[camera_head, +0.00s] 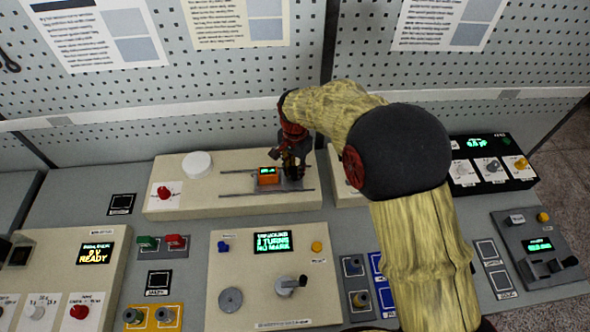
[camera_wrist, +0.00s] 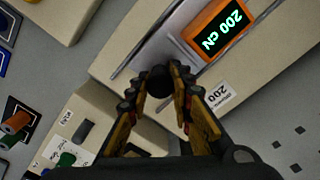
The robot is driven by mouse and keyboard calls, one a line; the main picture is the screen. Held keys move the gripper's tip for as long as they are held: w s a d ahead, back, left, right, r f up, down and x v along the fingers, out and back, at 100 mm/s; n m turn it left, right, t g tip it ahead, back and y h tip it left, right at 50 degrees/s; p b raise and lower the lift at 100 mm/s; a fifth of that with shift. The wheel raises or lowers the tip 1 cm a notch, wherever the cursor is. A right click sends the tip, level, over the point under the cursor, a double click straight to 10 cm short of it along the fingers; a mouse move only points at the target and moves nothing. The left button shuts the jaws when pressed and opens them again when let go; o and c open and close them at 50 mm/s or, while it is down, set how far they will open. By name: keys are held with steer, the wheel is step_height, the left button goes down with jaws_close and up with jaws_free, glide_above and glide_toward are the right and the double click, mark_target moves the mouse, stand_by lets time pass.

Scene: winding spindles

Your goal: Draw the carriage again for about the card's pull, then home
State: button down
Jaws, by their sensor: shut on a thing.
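The carriage (camera_head: 292,186) is a grey plate on two thin rails, on the beige bench unit at the back. An orange gauge (camera_head: 268,177) stands at its left; in the wrist view the gauge (camera_wrist: 220,28) reads 200 cN in green. My gripper (camera_head: 294,165) is over the carriage. In the wrist view my gripper (camera_wrist: 160,88) is shut on the carriage's round black knob (camera_wrist: 160,77), with a fingertip on each side. A small white label (camera_wrist: 219,97) reading 200 lies on the unit beside the rail. The fingers hide part of the carriage.
A winding unit (camera_head: 219,300) with a crank (camera_head: 291,284) stands in front; its display (camera_head: 272,242) shows turns and "no mark". A red knob (camera_head: 164,193) and white disc (camera_head: 197,165) are left of the rails. My forearm covers the bench to the right.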

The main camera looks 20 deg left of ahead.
mark_target(260, 171)
steer(key=s+a, duration=0.1)
steer(key=a, duration=0.2)
steer(key=s+a+p, duration=0.1)
steer(key=s+a, duration=0.1)
steer(key=a, duration=0.1)
steer(key=s+a, duration=0.2)
steer(key=a, duration=0.1)
steer(key=shift+a+r+p, duration=0.1)
steer(key=shift+a+p, duration=0.15)
steer(key=shift+p, duration=0.1)
steer(key=c, duration=2)
jaws_free()
steer(key=shift+c, duration=0.2)
steer(key=shift+o, duration=1.1)
steer(key=shift+s+a, duration=0.15)
step_height(260, 171, up, 12)
